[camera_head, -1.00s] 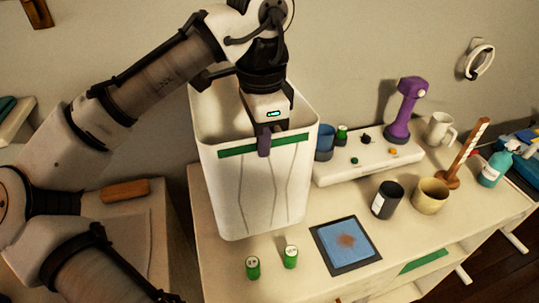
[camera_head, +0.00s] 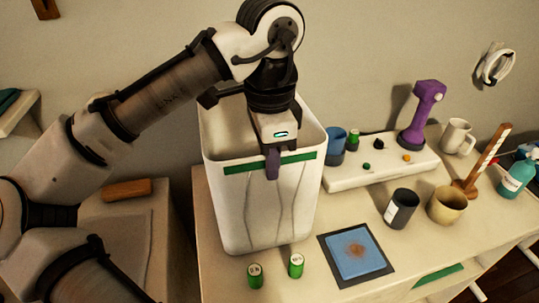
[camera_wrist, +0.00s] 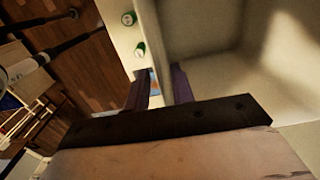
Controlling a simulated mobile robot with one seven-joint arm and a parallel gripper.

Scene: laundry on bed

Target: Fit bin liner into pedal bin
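The tall white pedal bin (camera_head: 228,210) stands upright on the table, its top open. A green band (camera_head: 240,168) runs along its front just below the rim, and creased lines run down the front beneath it. I cannot tell the bin liner apart from the bin wall. My gripper (camera_head: 272,164) points down at the front rim, one purple finger outside the wall across the band. In the wrist view my gripper (camera_wrist: 158,88) has its fingers apart on either side of the bin's wall (camera_wrist: 165,55). A gap shows beside the outer finger.
Two green cans (camera_head: 296,265) stand close before the bin. A blue pad in a dark frame (camera_head: 355,254) lies to their right. A raised white tray (camera_head: 350,178), dark cup (camera_head: 401,208), tan cup (camera_head: 446,205) and purple tool (camera_head: 421,115) stand farther right.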

